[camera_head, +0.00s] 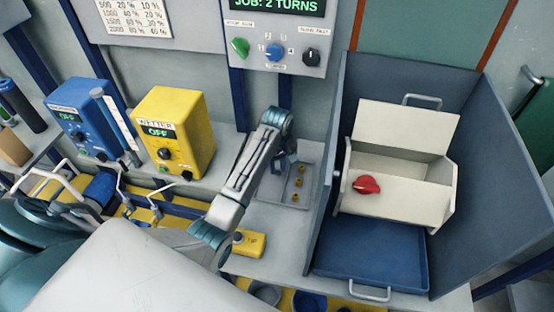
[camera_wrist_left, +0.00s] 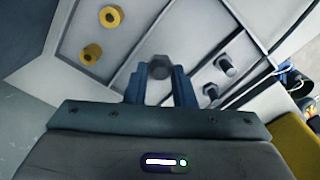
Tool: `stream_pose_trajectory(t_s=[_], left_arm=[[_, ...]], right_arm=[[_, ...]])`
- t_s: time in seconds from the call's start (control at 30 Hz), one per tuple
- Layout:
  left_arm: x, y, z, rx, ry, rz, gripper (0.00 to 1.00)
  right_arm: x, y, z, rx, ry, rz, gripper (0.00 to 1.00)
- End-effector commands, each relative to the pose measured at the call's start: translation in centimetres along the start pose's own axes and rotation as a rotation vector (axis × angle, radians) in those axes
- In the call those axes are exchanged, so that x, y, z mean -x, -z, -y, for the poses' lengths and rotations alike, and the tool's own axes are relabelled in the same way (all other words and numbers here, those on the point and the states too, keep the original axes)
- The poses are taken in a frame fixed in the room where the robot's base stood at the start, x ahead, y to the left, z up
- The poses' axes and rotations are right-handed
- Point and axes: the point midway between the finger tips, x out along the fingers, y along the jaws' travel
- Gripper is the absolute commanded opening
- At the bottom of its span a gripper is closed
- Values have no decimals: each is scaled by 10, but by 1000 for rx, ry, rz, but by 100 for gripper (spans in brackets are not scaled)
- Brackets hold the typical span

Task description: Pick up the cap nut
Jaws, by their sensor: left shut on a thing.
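My left gripper (camera_wrist_left: 160,80) is shut on a grey six-sided piece, which looks like the cap nut (camera_wrist_left: 159,68), in the left wrist view. The nut sits between the two blue fingertips, over a pale sorting tray (camera_wrist_left: 125,60). In the head view my left gripper (camera_head: 284,168) is low over the left part of the tray (camera_head: 284,200), and the nut is too small to make out there. It is unclear whether the nut still touches the tray. My right gripper is not in view.
Several brass pieces (camera_head: 299,170) lie in the tray's right column. Dark bolts (camera_wrist_left: 223,65) lie in other compartments. A blue-grey partition (camera_head: 326,180) stands right of the tray, with a cream bin (camera_head: 400,195) and red knob (camera_head: 366,185) beyond. A yellow box (camera_head: 185,130) stands left.

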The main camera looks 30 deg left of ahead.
Motion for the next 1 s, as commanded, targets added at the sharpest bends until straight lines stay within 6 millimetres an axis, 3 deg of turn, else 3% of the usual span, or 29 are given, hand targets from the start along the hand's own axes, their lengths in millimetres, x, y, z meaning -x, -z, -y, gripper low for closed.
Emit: stream_pose_trajectory(t_s=[0.3, 0.5, 0.7, 1.0], left_arm=[[3, -60, 19, -1, -3, 1, 0], [9, -85, 28, -1, -2, 2, 0], [10, -96, 32, -1, -1, 0, 0], [10, -98, 33, 0, -1, 0, 0]], right_arm=[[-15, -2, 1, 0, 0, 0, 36], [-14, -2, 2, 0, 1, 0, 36], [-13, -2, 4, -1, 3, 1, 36], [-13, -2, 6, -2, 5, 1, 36]])
